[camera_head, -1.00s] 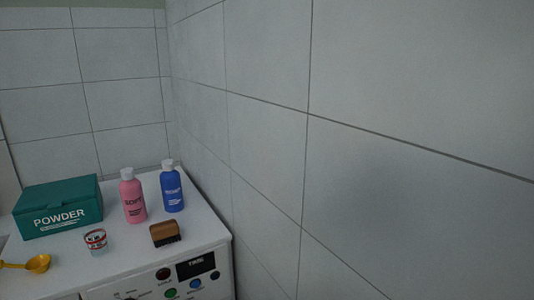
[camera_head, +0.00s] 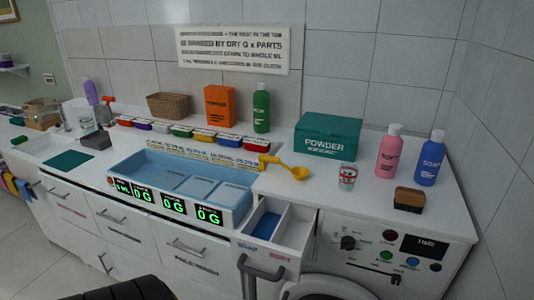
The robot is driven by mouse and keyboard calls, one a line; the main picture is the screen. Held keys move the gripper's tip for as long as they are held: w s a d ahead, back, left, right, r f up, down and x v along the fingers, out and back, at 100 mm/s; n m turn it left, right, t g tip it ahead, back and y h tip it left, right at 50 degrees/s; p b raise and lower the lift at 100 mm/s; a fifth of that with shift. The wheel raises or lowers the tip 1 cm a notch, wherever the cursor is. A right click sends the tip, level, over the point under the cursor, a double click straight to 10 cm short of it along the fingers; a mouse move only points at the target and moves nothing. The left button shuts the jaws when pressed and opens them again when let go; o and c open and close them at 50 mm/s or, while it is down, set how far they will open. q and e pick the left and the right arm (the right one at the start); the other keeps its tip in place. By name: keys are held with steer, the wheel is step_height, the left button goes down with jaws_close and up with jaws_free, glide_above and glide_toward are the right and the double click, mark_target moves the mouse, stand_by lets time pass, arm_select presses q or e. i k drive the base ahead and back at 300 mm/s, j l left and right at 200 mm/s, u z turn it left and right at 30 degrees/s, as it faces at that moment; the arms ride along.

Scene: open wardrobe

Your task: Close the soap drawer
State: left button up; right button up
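The soap drawer (camera_head: 264,251) is pulled out of the front of the white washing machine (camera_head: 385,225), at its upper left. Its front carries the labels SOAP and SOFT. Its open top shows a compartment with something blue (camera_head: 264,226) inside. A dark grey curved handle (camera_head: 262,271) sits on the drawer front below the labels.
On the machine's top stand a green powder box (camera_head: 328,136), a glass (camera_head: 347,177), a pink bottle (camera_head: 388,153), a blue bottle (camera_head: 429,160) and a brown brush (camera_head: 409,199). A yellow scoop (camera_head: 299,172) lies behind the drawer. A blue tray (camera_head: 185,168) is at left.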

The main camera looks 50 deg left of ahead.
mark_target(273, 245)
steer(key=j+u, duration=0.1)
steer(key=u, duration=0.9)
steer(key=i+j+u, duration=0.1)
steer(key=u, duration=0.35)
